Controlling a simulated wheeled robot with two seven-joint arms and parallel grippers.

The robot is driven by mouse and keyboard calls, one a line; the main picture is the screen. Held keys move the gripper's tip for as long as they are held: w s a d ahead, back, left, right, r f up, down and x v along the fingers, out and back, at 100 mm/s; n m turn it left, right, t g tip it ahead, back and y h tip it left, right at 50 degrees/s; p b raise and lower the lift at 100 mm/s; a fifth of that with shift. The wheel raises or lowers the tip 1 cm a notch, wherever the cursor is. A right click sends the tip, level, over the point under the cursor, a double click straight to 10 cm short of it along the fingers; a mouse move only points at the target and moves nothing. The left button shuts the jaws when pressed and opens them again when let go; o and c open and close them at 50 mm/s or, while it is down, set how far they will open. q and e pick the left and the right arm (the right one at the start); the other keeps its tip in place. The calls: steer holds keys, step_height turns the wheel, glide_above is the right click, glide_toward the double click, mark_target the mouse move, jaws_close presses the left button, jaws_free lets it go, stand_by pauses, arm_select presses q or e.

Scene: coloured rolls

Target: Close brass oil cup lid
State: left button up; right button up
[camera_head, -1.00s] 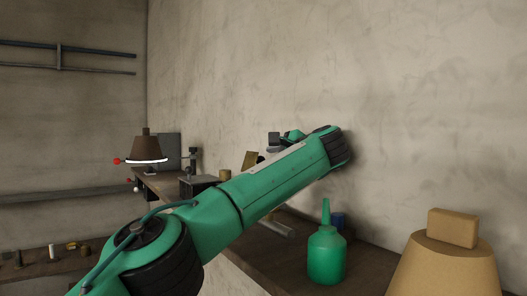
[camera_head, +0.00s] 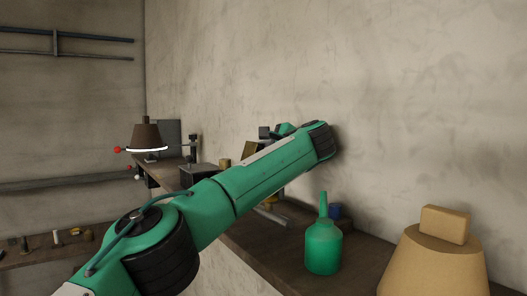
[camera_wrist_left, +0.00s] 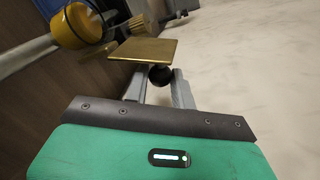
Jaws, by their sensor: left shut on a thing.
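The brass lid (camera_wrist_left: 145,51) is a flat square plate with a dark round knob (camera_wrist_left: 160,76) at its near edge. My left gripper (camera_wrist_left: 161,80) is shut on this knob, one finger on each side. In the head view the lid (camera_head: 250,150) stands tilted up behind my green left arm, and the fingers are hard to make out there. A yellow brass body (camera_wrist_left: 76,27) and a ribbed brass piece (camera_wrist_left: 139,23) lie beyond the lid. I cannot tell which part is the cup's mouth. My right gripper is not in view.
A green oil can (camera_head: 323,247) and a small blue item (camera_head: 335,211) stand on the dark shelf (camera_head: 270,258) along the wall. A tan cone-shaped object (camera_head: 435,265) is at the lower right. A brown lamp (camera_head: 146,134) hangs at the left.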

mark_target(255, 144)
arm_select(q)
steer(key=shift+s+a+r+n+t+h+b, duration=0.35)
steer(key=shift+n+b, duration=0.6)
steer(key=shift+b, duration=1.15)
steer(key=shift+s+a+r+n+t+h+b, duration=0.1)
steer(key=shift+s+a+r+n+h+b, duration=0.25)
steer(key=shift+n+b, duration=1.2)
steer(key=shift+s+a+r+n+t+h+b, duration=0.25)
steer(key=shift+a+n+b, duration=0.2)
steer(key=shift+b, duration=2.15)
steer(key=shift+w+r, duration=0.1)
steer(key=o, duration=1)
steer(key=shift+s+d+b, duration=0.15)
steer(key=shift+s+b, duration=0.2)
steer(key=shift+b, duration=0.05)
steer(key=b+v, duration=0.5)
steer(key=v, duration=0.8)
steer(key=shift+b, duration=0.35)
